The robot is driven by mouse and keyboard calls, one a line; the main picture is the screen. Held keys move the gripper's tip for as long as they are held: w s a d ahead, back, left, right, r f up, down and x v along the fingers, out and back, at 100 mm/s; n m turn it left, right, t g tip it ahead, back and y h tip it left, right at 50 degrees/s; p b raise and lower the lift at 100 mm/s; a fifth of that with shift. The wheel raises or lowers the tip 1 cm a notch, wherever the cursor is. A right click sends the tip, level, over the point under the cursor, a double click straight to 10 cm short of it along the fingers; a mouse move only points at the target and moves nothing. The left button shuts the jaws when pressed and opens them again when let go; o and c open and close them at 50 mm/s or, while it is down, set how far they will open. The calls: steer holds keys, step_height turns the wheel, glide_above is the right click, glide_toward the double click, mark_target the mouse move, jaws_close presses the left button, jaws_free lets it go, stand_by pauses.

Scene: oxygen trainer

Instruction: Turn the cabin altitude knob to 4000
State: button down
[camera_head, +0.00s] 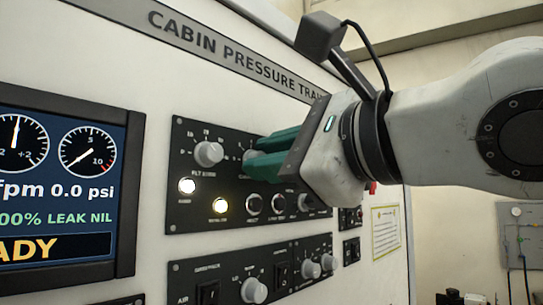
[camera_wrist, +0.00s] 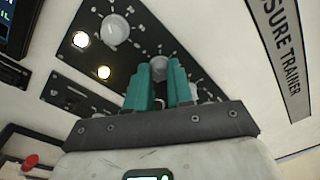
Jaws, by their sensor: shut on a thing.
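My gripper (camera_head: 262,154) reaches in from the right to the upper black control panel (camera_head: 185,217). Its green fingers are shut on a grey knob (camera_head: 251,156), the second in the top row. In the wrist view the fingers (camera_wrist: 162,72) close around the same knob (camera_wrist: 158,64), mostly hidden between them. The label under it is mostly covered, so I cannot read its name or its setting. A second grey knob (camera_head: 209,153), with a dial scale, stands free just left; it also shows in the wrist view (camera_wrist: 116,30).
Below the knobs are a lit white lamp (camera_head: 187,186), a lit amber lamp (camera_head: 220,205) and several round buttons. A lower panel (camera_head: 190,271) has switches and more knobs (camera_head: 254,290). A display screen (camera_head: 62,185) stands at left, showing 0.0 psi.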

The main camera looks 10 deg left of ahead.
steer(key=shift+f+m+b, duration=0.15)
steer(key=shift+m+b, duration=0.15)
steer(key=shift+b, duration=0.2)
steer(key=shift+w+r+m+g+b, duration=0.1)
steer(key=shift+m+g+b, duration=0.15)
steer(key=shift+m+b, duration=3.75)
steer(key=shift+w+r+m+g+b, duration=0.1)
steer(key=shift+m+g+b, duration=0.15)
steer(key=shift+m+b, duration=3.75)
steer(key=shift+d+m, duration=0.1)
steer(key=shift+m, duration=0.3)
steer(key=shift+p, duration=0.3)
steer(key=c, duration=1)
jaws_free()
